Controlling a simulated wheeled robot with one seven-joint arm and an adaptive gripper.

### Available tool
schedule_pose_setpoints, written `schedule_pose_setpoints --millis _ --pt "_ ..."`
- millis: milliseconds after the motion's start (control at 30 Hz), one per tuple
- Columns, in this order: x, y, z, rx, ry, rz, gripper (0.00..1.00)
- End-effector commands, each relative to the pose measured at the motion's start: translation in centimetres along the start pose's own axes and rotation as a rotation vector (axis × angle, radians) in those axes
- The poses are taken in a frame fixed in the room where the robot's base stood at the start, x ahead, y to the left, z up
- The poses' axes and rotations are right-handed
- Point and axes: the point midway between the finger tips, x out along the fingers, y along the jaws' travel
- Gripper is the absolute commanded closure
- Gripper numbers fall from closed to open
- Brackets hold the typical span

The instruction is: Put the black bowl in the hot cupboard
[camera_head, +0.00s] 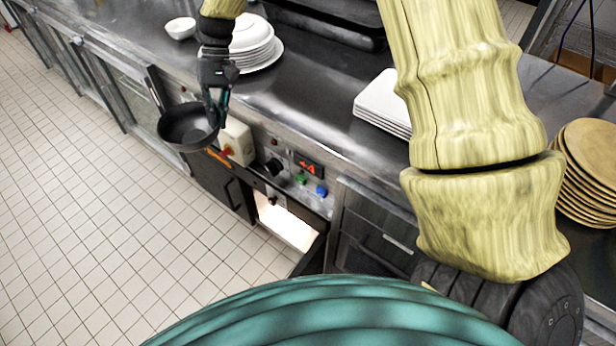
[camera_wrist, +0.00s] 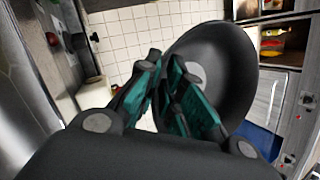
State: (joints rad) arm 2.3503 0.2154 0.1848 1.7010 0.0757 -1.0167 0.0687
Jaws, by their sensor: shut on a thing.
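The black bowl (camera_head: 188,128) hangs in the air in front of the counter edge in the head view, at the left of the control panel. My gripper (camera_head: 218,112) is shut on the bowl's right rim, pointing down. In the wrist view the bowl (camera_wrist: 222,75) is tilted and fills the right of the centre, with its rim by my fingers (camera_wrist: 172,90). The hot cupboard (camera_head: 290,222) is below the control panel, to the right of and lower than the bowl. Its lit interior shows, and a dark door stands open at its front. Most of the interior is hidden.
A stack of white plates (camera_head: 262,62) and a small white bowl (camera_head: 180,28) stand on the steel counter (camera_head: 310,100). White square plates (camera_head: 380,108) and tan plates (camera_head: 588,165) are to the right. Tiled floor (camera_head: 90,220) in front is clear.

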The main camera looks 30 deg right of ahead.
Motion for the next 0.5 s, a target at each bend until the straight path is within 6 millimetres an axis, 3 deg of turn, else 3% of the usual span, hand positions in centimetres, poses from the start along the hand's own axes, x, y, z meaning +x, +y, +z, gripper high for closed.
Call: schedule_pose_setpoints --millis 33,500 --pt "2.0 0.3 -1.1 -0.035 -0.011 0.015 1.00" --pt "11.2 0.4 -7.4 -0.370 -0.121 0.157 1.00"
